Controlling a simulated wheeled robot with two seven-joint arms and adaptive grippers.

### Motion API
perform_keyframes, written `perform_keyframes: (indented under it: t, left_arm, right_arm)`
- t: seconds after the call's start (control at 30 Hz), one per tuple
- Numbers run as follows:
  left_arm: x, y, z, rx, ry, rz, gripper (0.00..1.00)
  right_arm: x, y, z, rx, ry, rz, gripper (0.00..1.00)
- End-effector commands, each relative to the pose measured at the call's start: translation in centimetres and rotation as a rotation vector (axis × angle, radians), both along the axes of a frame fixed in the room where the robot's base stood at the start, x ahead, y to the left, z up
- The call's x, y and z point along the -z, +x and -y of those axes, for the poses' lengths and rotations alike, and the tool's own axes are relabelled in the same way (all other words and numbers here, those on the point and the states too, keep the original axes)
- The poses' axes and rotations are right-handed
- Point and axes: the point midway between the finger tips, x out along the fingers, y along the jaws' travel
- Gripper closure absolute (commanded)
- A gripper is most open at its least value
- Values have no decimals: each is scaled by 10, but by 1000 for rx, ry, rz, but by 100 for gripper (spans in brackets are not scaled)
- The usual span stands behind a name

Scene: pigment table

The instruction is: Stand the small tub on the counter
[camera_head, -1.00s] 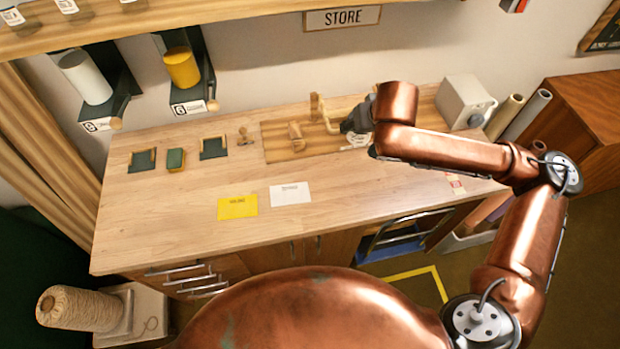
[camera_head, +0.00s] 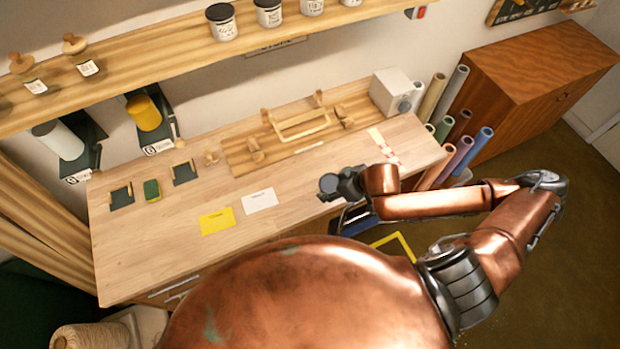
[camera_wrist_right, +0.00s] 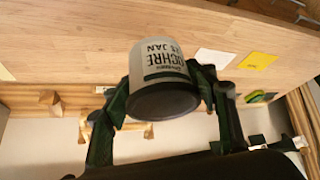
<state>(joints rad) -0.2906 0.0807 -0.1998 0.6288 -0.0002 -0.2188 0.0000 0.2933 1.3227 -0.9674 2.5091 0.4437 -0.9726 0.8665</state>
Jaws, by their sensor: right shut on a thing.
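The small tub (camera_wrist_right: 158,68) is pale with a dark end and a printed label reading OCHRE and JAN, upside down in the right wrist view. My right gripper (camera_wrist_right: 165,88) is shut on it, one finger on each side. In the head view the right gripper (camera_head: 340,184) is at the front right edge of the counter (camera_head: 150,245); the tub is hard to make out there. The counter is pale wood and carries a yellow card (camera_head: 217,221) and a white card (camera_head: 260,200). My left gripper is not in view.
A wooden board with a handled frame (camera_head: 300,126) lies at the counter's back, beside a grey box (camera_head: 393,92). Rolled tubes (camera_head: 455,160) stand right of the counter. A shelf (camera_head: 180,62) with several jars overhangs the back. The counter's left front is clear.

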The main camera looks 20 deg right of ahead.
Motion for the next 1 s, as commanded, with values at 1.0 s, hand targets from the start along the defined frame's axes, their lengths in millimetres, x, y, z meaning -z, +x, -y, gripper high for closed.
perform_keyframes:
  t: [1.0]
  left_arm:
    - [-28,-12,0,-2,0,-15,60]
  right_arm:
    - [106,99,99,4,0,-2,79]
